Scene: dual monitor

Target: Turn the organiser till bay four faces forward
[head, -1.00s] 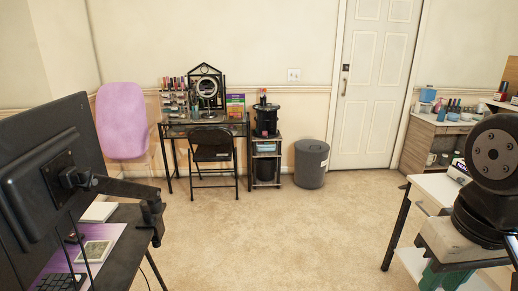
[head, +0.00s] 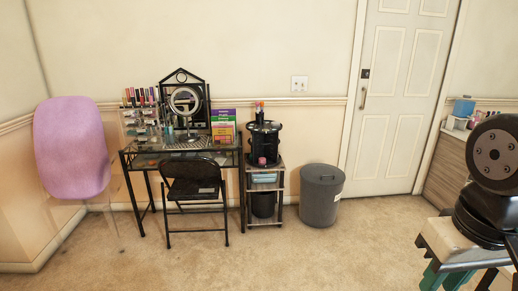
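A black round organiser (head: 264,145) stands upright on top of a small shelf unit (head: 279,191), right of the glass desk. A few red and orange items stick up from its top, and a pinkish item sits low in its front. Its bays are too small to read, so I cannot tell which one faces forward. Part of my arm shows at the right edge, well apart from the organiser. My gripper is not in view.
A black folding chair (head: 193,190) stands before the glass desk (head: 220,160). A grey lidded bin (head: 321,195) is right of the shelf unit. A pink chair (head: 72,148) is at left. Carpet (head: 300,258) is clear in front. A white door (head: 405,90) is behind at right.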

